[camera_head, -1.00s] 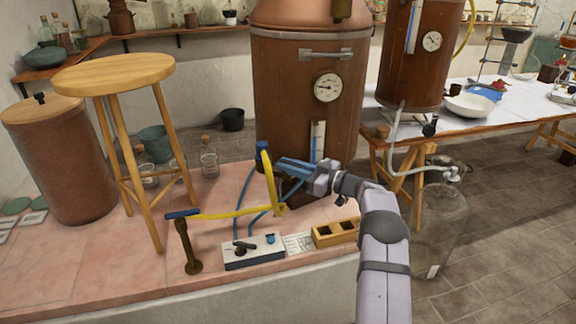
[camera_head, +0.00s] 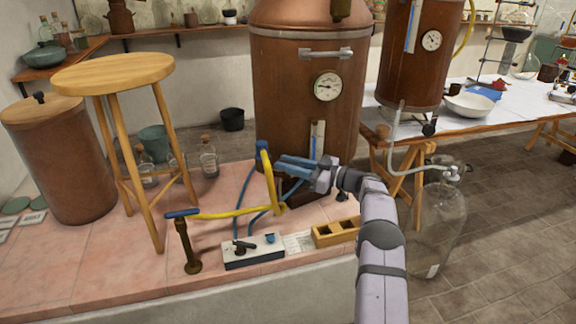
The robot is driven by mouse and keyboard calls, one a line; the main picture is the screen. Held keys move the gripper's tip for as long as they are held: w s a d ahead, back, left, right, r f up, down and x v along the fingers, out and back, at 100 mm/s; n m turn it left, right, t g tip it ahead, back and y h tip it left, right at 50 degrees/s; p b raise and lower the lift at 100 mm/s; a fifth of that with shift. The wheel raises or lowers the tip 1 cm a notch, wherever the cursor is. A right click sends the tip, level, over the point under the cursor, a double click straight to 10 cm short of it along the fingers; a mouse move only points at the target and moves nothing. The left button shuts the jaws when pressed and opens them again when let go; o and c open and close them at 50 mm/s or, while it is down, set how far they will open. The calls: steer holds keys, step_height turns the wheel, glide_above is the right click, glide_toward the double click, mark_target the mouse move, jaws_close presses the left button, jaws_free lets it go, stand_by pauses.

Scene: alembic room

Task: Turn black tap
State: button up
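A white control box (camera_head: 254,252) lies on the pink tiled ledge, with a black tap handle (camera_head: 241,247) on its left and a blue knob (camera_head: 270,238) on its right. Another small black tap (camera_head: 429,127) sits at the base of the smaller copper still, at right. My gripper (camera_head: 283,166) is in front of the large copper still, above and to the right of the control box. Its two blue fingers point left, look spread with a narrow gap, and hold nothing visible. It is apart from both black taps.
A yellow pipe (camera_head: 225,214) with blue handles and thin blue hoses stand close left of my gripper. The large copper still (camera_head: 290,95) rises behind it.

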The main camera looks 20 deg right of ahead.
steer(key=shift+o, duration=0.2)
steer(key=shift+f, duration=0.1)
steer(key=v, duration=0.7)
steer(key=shift+b, duration=0.35)
steer(key=shift+s+d, duration=0.1)
